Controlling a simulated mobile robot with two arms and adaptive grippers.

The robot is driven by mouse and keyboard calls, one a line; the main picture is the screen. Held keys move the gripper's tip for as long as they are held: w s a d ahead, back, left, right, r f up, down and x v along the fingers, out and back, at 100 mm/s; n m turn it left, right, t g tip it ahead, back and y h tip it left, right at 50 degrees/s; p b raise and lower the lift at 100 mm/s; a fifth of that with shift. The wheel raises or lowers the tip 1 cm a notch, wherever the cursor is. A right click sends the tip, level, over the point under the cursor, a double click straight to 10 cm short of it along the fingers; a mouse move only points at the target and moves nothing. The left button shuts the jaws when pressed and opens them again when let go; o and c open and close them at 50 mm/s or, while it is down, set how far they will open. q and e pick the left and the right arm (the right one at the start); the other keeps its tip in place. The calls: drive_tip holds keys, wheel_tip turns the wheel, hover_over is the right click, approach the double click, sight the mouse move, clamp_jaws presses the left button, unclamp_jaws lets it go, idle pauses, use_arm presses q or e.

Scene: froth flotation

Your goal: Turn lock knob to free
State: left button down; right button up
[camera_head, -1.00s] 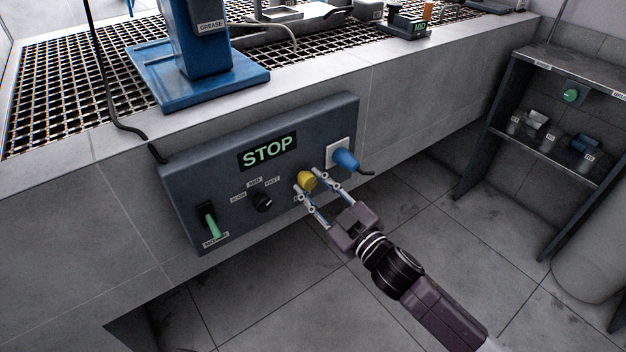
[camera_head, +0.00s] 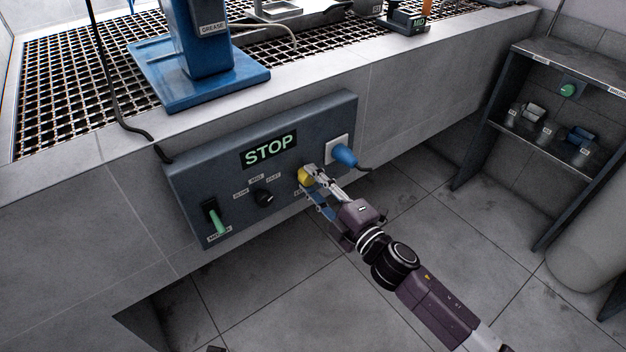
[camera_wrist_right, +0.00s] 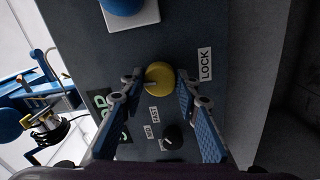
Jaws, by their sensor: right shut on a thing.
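The yellow lock knob (camera_head: 304,176) sits on the front of the dark control panel (camera_head: 200,180), below and right of the STOP display. It also shows in the right wrist view (camera_wrist_right: 159,78), between the fingertips, beside a LOCK label (camera_wrist_right: 205,64). My right gripper (camera_head: 311,178) is shut on the knob, one finger on each side, and its wrist is rolled. In the right wrist view my right gripper (camera_wrist_right: 160,83) has its fingers straddling the knob. Part of the knob is hidden by a finger in the head view. My left gripper is not in view.
A black speed dial (camera_head: 264,198) and a green-handled lever (camera_head: 216,218) are to the left. A shelf unit (camera_head: 497,125) stands at the right. The floor between is clear.

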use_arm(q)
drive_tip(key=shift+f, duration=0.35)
use_arm(e)
drive_tip(key=shift+n, duration=0.6)
drive_tip(key=o, duration=1.2)
drive_tip(key=shift+c, duration=0.2)
drive_tip(key=shift+s, duration=0.1)
drive_tip(key=v, duration=1.2)
